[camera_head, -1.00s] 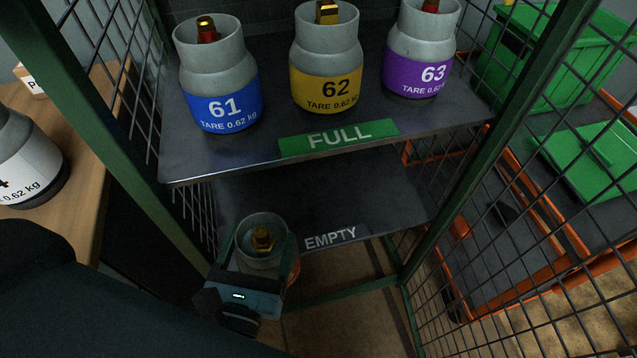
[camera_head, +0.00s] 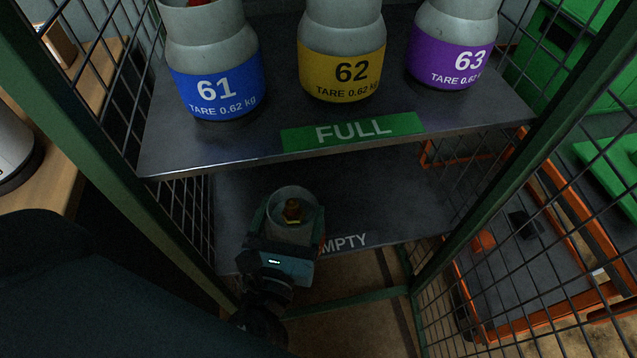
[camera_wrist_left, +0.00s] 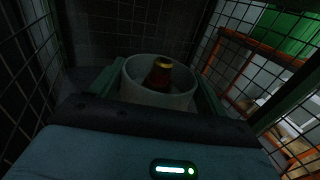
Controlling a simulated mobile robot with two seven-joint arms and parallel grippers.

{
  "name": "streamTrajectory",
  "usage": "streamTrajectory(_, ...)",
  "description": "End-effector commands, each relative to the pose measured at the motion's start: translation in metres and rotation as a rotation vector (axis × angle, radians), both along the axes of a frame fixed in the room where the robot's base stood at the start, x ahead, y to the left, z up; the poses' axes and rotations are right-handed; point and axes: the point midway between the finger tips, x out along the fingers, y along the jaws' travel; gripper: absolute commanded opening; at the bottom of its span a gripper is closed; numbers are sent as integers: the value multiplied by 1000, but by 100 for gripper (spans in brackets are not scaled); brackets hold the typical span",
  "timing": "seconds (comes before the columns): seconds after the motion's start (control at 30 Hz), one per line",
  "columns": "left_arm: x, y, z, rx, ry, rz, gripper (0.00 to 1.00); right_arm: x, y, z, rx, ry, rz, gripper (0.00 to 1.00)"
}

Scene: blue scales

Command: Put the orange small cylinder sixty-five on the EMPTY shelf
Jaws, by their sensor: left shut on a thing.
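My left gripper (camera_head: 291,226) is shut on a small grey cylinder (camera_head: 297,196) with a brass valve on top. Its number label is hidden behind the gripper. The cylinder looks upright and appears in front of the front left part of the EMPTY shelf (camera_head: 385,190), the lower dark shelf. I cannot tell whether its base touches that shelf. The gripper covers the first letter of the EMPTY sign (camera_head: 346,242). The left wrist view shows the cylinder's collar (camera_wrist_left: 135,72) between the fingers. My right gripper is not in view.
The FULL shelf (camera_head: 200,155) overhangs behind, holding blue cylinder 61 (camera_head: 215,90), yellow 62 (camera_head: 342,70) and purple 63 (camera_head: 455,62). Green posts (camera_head: 95,170) and mesh (camera_head: 500,190) flank the cage. The lower shelf looks bare right of the held cylinder.

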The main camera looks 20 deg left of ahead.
Motion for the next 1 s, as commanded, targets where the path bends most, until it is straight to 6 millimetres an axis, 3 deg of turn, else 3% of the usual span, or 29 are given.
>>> streamTrajectory(0.3,70,-4,-4,0,-7,-1,4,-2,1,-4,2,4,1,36)
streamTrajectory(0.5,99,-5,-8,0,-5,-1,4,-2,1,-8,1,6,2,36)
streamTrajectory(0.83,106,-5,-10,0,-3,-2,4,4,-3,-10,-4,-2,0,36)
streamTrajectory(1.0,106,-5,-28,1,0,-1,4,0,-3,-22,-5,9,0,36)
